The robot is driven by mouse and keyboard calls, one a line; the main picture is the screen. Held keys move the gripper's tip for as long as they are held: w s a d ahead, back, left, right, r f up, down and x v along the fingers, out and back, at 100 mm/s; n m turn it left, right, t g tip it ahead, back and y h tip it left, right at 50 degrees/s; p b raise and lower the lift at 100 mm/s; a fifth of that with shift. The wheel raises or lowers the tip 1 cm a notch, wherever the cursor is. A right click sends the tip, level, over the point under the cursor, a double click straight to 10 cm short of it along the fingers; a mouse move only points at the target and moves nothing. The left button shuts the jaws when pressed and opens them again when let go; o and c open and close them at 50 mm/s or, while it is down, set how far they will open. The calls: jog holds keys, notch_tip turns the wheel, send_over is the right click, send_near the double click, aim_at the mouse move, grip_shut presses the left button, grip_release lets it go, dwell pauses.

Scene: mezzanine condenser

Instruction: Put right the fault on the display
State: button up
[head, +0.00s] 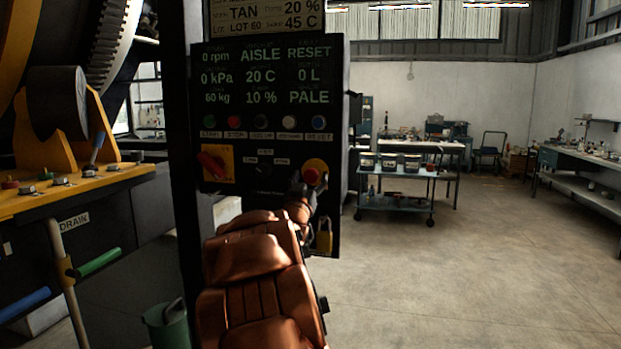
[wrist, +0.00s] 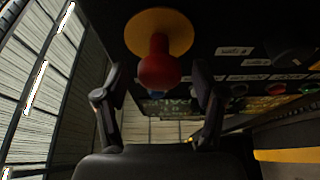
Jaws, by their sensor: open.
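The display (head: 265,75) on the dark control panel reads 0 rpm, AISLE, RESET, 0 kPa, 20 C, 0 L, 60 kg, 10 % and PALE. A red mushroom button (head: 314,172) on a round yellow plate sits at the panel's lower right; the button also shows in the wrist view (wrist: 160,65). My gripper (head: 306,190) is open just below and in front of it. In the wrist view the button stands between my two spread fingers (wrist: 158,88), with a gap on each side. A blue button (head: 319,122), apparently labelled RESET, ends the row above.
A red rotary switch (head: 213,163) on a yellow plate is at the panel's left. A yellow padlock (head: 323,240) hangs below the mushroom button. Yellow-framed machinery (head: 70,190) stands left. A blue cart (head: 405,174) stands behind right; the floor there is open.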

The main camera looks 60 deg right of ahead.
jog(key=v, duration=1.1)
jog(key=shift+a, duration=0.1)
dwell(0.5)
jog(key=w+a+f+n+t+y+p, duration=0.25)
jog(key=w+a+f+y, duration=0.35)
jog(key=a, duration=0.3)
jog(key=w+a+f+n+t+y+p, duration=0.15)
jog(key=w+a+f+n+y, duration=0.25)
jog(key=w+a+y, duration=0.4)
jog(key=s+a+f+n+y, duration=0.1)
jog(key=a+f, duration=0.1)
jog(key=a, duration=0.4)
jog(key=s+a+f+n+y, duration=0.1)
jog(key=a+f+y, duration=0.15)
jog(key=a, duration=0.35)
jog(key=s+a+f+n+g+y+p, duration=0.1)
jog(key=s+a+f+n+g+y, duration=0.15)
jog(key=s+a, duration=0.35)
jog(key=s+a+f+n+g+y+p, duration=0.1)
jog(key=s+a+f+g+p, duration=0.15)
jog(key=s+a, duration=0.4)
jog(key=s+a+n+g, duration=0.1)
jog(key=s+a+g, duration=0.2)
jog(key=s, duration=0.5)
jog(key=s+a+n+g, duration=0.1)
jog(key=s+a+g, duration=0.2)
jog(key=s, duration=0.6)
jog(key=shift+s+a+r+n+g+y+p, duration=0.2)
jog(key=shift+s+r+n+g+y+p, duration=0.1)
jog(key=shift+r+n+g+p, duration=0.15)
